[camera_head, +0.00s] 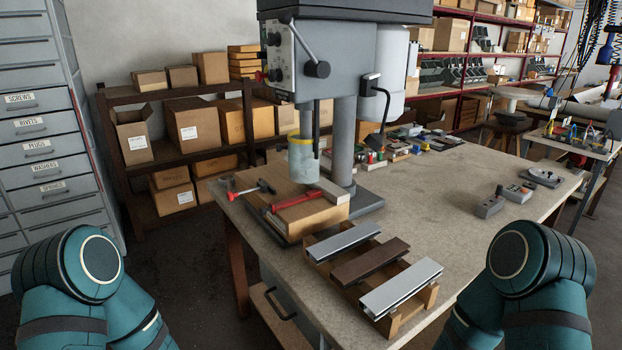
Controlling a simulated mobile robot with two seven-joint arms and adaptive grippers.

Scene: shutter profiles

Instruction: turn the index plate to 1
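A round grey plate on a dark base, likely the index plate (545,176), lies near the right edge of the workbench. It is too small to read any number on it or to tell which way it is turned. Parts of my two teal arms show at the lower left and lower right, well apart from the plate. Neither my left nor my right gripper shows in this view, so I cannot see their fingers.
A drill press (334,70) stands on the workbench (440,190). Several shutter profiles (371,260) lie on a wooden rack (432,295) at the front. Small grey control boxes (490,206) sit left of the plate. The bench middle is clear.

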